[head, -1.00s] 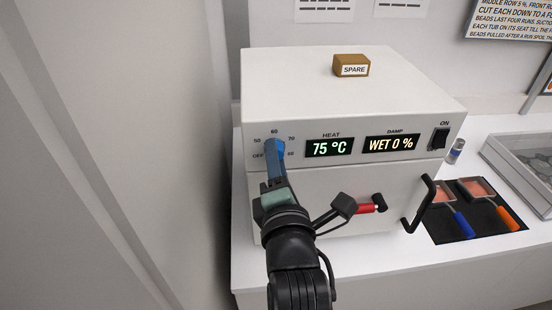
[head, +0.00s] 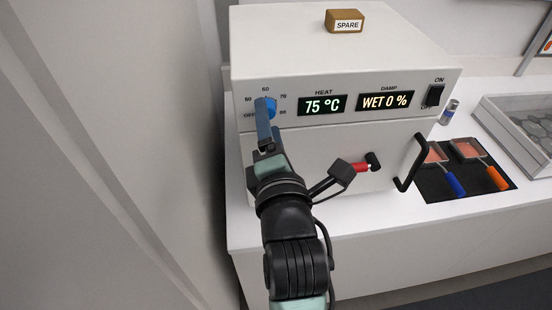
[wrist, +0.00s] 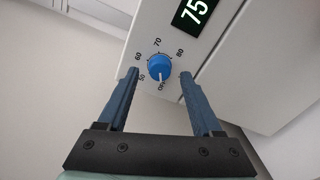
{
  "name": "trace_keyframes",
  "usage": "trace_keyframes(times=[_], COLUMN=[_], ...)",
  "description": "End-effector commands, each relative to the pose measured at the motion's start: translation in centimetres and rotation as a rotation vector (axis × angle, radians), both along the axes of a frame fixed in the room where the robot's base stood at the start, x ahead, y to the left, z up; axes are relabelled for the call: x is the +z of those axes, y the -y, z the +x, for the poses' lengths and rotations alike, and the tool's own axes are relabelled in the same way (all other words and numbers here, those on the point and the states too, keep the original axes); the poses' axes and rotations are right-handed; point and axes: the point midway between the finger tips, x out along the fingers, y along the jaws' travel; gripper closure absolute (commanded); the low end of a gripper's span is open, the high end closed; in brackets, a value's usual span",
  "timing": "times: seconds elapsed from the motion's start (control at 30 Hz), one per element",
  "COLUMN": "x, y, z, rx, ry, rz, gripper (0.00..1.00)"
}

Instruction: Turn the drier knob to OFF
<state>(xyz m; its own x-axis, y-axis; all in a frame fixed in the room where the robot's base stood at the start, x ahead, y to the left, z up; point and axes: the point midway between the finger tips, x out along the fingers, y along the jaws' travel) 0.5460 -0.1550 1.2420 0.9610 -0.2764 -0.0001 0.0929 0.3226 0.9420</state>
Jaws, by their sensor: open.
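The blue drier knob (wrist: 159,67) is on the drier's front panel. In the wrist view its white mark points down at the OFF label (wrist: 161,87). In the head view the knob (head: 271,106) is partly hidden by my finger. My gripper (wrist: 159,74) is open, with one blue finger on each side of the knob and a visible gap to it on both sides. In the head view my gripper (head: 263,104) is in front of the dial. The HEAT display (head: 322,105) reads 75 °C and the DAMP display (head: 387,101) reads WET 0 %.
The white drier (head: 345,60) has a box marked SPARE (head: 346,22) on top. A wall (head: 110,120) rises at the left.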

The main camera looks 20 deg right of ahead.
Motion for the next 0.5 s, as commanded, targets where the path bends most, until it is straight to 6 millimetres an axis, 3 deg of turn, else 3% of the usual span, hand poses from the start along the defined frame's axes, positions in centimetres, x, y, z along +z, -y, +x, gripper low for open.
trace_keyframes(times=[0.4,0.5], x=[-0.4,0.2], y=[-2.4,-2.6], z=[-8.3,-9.0], rx=[0.001,-0.001], ry=[-0.004,-0.009], rz=[-0.001,0.001], gripper=[0.33,0.33])
